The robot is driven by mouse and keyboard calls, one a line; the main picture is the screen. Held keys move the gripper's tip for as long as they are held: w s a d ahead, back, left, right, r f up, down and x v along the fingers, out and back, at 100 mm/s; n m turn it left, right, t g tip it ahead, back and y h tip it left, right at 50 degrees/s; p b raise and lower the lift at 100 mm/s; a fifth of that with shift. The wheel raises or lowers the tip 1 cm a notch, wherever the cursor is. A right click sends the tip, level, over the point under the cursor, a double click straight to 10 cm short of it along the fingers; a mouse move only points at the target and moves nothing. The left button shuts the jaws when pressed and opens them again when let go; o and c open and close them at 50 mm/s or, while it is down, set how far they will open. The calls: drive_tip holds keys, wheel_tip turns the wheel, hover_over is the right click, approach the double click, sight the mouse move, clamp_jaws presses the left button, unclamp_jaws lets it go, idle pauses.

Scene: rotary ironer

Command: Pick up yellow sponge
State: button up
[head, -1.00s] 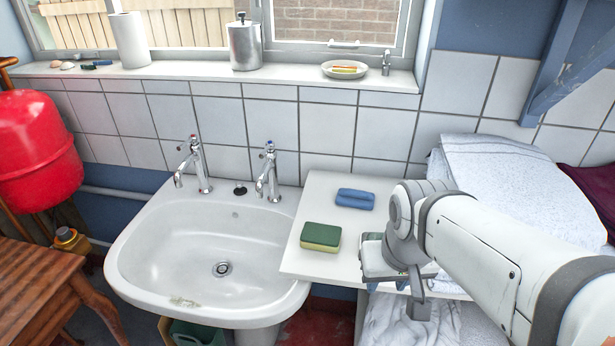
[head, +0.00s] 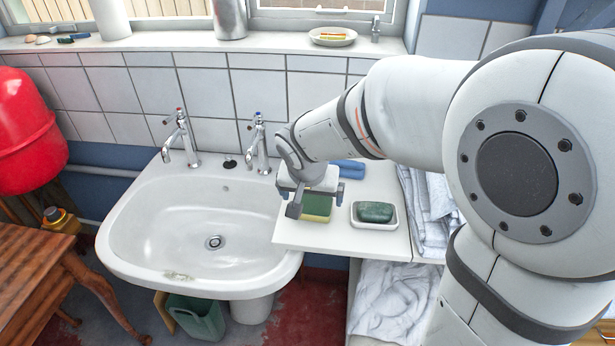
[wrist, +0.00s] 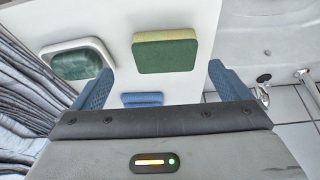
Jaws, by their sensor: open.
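The yellow sponge (head: 317,206) has a green top layer and lies on the white shelf right of the sink. It also shows in the wrist view (wrist: 165,52), where its green face and a yellow edge are visible. My gripper (head: 316,196) is above the sponge and hides part of it in the head view. In the wrist view my gripper (wrist: 157,80) is open, with its blue fingers apart and the sponge lying between and beyond them. Nothing is held.
A blue sponge (head: 348,171) lies behind, partly hidden by my arm. A white dish with a green soap bar (head: 375,212) stands to the right. The sink (head: 200,225) with taps (head: 259,145) is at the left. Towels (head: 428,205) are stacked right of the shelf (head: 330,236).

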sight(312, 206)
drive_tip(key=x, duration=0.4)
drive_tip(key=w+x, duration=0.1)
drive_tip(key=x, duration=0.3)
drive_tip(key=shift+a, duration=0.2)
drive_tip(key=c, duration=0.8)
